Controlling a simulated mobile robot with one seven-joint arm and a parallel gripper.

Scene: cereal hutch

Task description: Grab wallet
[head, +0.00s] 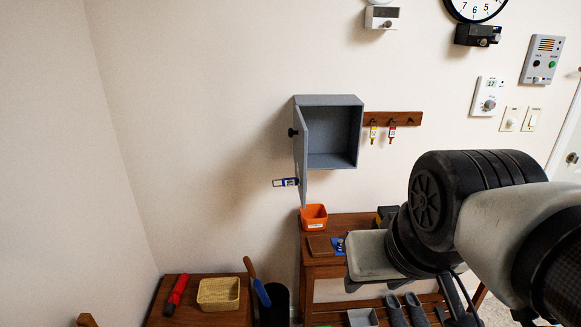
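A flat brown item that looks like the wallet (319,246) lies on top of the wooden hutch table (345,223), just in front of an orange bin. My gripper (368,266) is at the end of my arm, to the right of the wallet and a little lower in the picture. Its pale housing covers part of the tabletop. Its fingers are hidden or too unclear to tell whether they are open. The wallet is in plain view, and no contact with my gripper shows.
The orange bin (314,216) and a blue item (338,245) sit close to the wallet. An open grey wall cabinet (331,128) hangs above, its door (301,155) swung out. A lower table (205,316) with a yellow basket (218,293) stands left. Shoes (394,309) lie below.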

